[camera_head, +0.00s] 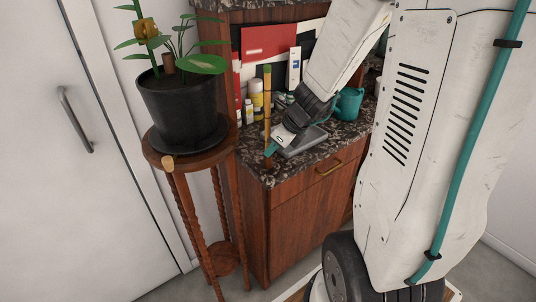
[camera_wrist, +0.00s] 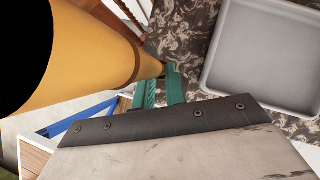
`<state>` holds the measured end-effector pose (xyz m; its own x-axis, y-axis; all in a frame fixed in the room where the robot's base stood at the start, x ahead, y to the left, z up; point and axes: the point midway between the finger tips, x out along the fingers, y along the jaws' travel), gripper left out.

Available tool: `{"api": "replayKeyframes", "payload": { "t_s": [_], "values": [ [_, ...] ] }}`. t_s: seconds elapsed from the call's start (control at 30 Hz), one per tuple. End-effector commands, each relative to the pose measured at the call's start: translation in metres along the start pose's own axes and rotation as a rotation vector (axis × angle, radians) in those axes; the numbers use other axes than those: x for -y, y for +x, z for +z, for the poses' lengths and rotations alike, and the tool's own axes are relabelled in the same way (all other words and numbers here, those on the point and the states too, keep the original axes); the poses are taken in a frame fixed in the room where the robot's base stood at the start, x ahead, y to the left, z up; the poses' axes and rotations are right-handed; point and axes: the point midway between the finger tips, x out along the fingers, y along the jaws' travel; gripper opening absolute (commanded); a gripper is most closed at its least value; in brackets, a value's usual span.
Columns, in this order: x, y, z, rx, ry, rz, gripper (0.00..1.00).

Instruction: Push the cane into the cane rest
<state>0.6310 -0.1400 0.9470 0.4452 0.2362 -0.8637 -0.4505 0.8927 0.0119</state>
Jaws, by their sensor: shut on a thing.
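The cane (camera_head: 267,105) is a tan, bamboo-like pole with a green top, standing nearly upright at the counter's front left corner. In the wrist view the cane (camera_wrist: 85,45) is large and close at the upper left, with dark bands, narrowing toward my fingertips. My gripper (camera_head: 271,149) reaches down from the right to the cane's lower part. Its teal fingers (camera_wrist: 162,85) are shut on the cane, and partly hide it there. I cannot make out a cane rest for certain; a small tan piece (camera_head: 168,162) shows at the plant stand's front edge.
A grey tray (camera_head: 306,144) lies on the dark stone counter (camera_head: 345,133), close to my gripper. Bottles (camera_head: 256,93) and a teal pot (camera_head: 349,103) stand behind. A wooden stand (camera_head: 190,157) with a potted plant (camera_head: 183,105) is close on the left.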

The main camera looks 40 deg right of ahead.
Motion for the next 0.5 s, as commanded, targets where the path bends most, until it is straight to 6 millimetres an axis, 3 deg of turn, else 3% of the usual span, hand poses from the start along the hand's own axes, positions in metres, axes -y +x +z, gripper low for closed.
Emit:
{"api": "replayKeyframes", "payload": {
  "t_s": [0.03,0.1,0.17,0.5],
  "values": [
    [0.0000,0.0004,-0.0003,0.000,0.000,0.000,0.00],
    [0.0000,0.0004,-0.0003,0.000,0.000,0.000,0.27],
    [0.0000,0.0004,-0.0003,0.000,0.000,0.000,0.39],
    [0.0004,-0.0043,0.0000,0.001,-0.001,-0.001,0.39]
  ]
}}
